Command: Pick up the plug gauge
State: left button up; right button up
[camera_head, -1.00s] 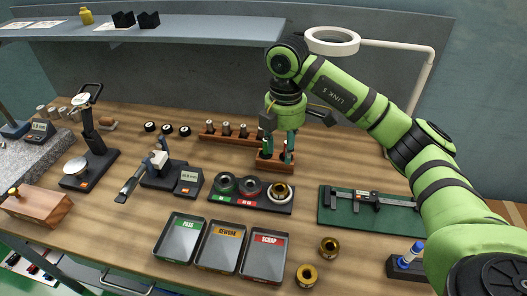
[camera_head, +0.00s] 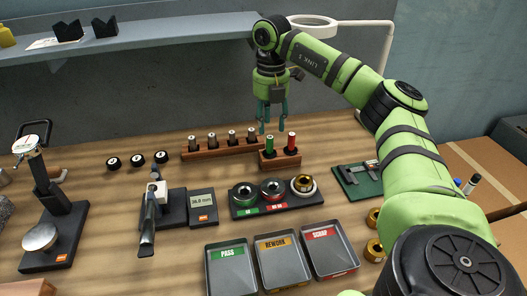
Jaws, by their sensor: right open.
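A small wooden block (camera_head: 281,159) holds two upright pieces that look like plug gauges, one green (camera_head: 269,145) and one red (camera_head: 292,143). My right gripper (camera_head: 273,122) is open and empty, its teal fingers pointing down. In the picture its fingertips are just above and behind the block, apart from both pieces. I cannot tell which of the two is meant. My left gripper is not in view.
A wooden rack (camera_head: 186,155) with several grey pins stands left of the block. A ring tray (camera_head: 240,211) is in front, then the PASS, REWORK and SCRAP trays (camera_head: 287,279). A shelf (camera_head: 180,33) and a ring lamp (camera_head: 309,20) are behind.

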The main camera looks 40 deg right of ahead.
aim_at(270, 137)
jog(key=f, duration=0.1)
jog(key=f+p, duration=0.1)
jog(key=f, duration=0.2)
jog(key=shift+s+a+f, duration=0.2)
jog(key=shift+s+f, duration=0.1)
jog(key=shift+s, duration=0.05)
jog(key=shift+f, duration=0.6)
grip_shut()
